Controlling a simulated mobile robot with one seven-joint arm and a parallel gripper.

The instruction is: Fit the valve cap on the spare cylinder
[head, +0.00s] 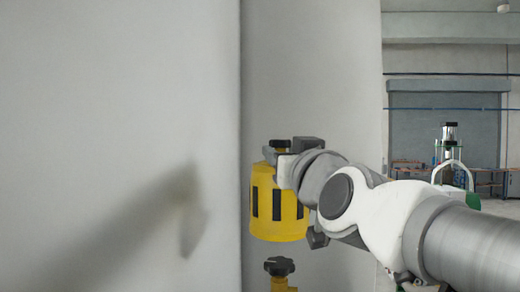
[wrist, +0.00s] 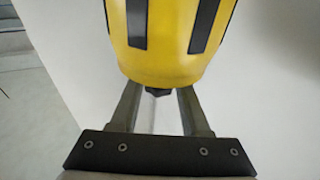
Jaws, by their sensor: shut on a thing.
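The valve cap (head: 279,215) is a yellow cup with black slots, held upright in the head view. It also shows at the top of the wrist view (wrist: 168,65). My gripper (head: 287,147) is shut on the dark knob at the cap's top, which shows between the fingertips in the wrist view (wrist: 158,92). Below the cap in the head view is a yellow valve with a black handwheel (head: 279,266), apart from the cap by a small gap. The cylinder under this valve is out of view.
A pale wall or panel (head: 120,90) fills the left, with a shadow on it. A second pale face (head: 320,70) stands behind the cap. At the far right are a grey shutter (head: 430,115) and a workbench (head: 490,178), well away.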

